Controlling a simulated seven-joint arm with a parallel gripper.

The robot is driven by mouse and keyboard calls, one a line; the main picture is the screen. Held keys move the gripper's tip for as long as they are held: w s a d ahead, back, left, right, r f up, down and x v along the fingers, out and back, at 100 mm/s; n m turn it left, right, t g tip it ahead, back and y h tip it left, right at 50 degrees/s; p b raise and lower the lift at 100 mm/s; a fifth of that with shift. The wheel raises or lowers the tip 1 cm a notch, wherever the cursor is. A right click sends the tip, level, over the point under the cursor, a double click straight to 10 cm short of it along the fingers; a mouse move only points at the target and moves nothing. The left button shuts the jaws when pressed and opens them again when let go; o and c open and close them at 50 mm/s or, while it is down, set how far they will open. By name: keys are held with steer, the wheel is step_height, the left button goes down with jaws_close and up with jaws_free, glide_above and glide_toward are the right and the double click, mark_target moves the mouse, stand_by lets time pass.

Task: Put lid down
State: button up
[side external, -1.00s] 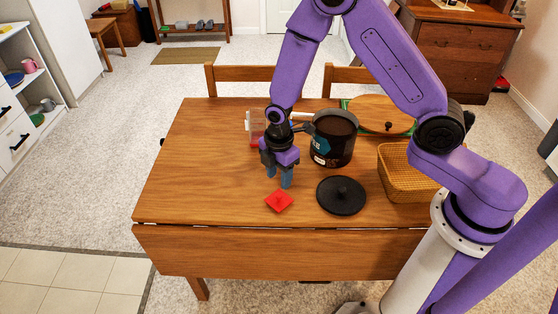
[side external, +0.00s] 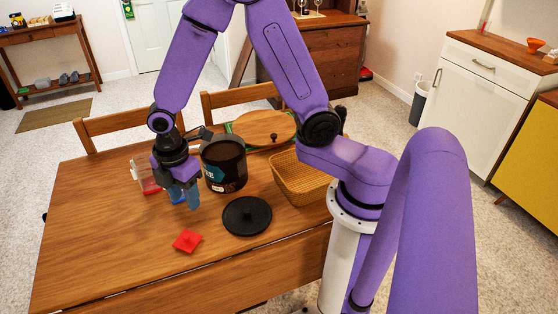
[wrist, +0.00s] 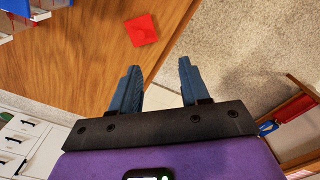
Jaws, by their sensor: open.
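A clear container with red parts (side external: 148,174) stands partly behind my gripper. A wicker basket (side external: 300,190) is at the table's right, and a round wooden board (side external: 262,126) lies at the back. Two chairs stand behind the table (side external: 95,225); its left part is clear.

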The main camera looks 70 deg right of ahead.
steer(key=s+d+r+m, duration=0.1)
steer(key=s+d+r, duration=0.1)
steer(key=s, duration=0.5)
steer(key=s+d+r+m, duration=0.1)
steer(key=s+d+r, duration=0.2)
steer(key=s+r, duration=0.2)
steer(key=s+d+r+m, duration=0.2)
steer(key=s+r, duration=0.1)
steer(key=s, duration=0.6)
steer(key=shift+d+r, duration=0.15)
steer(key=shift+r, duration=0.15)
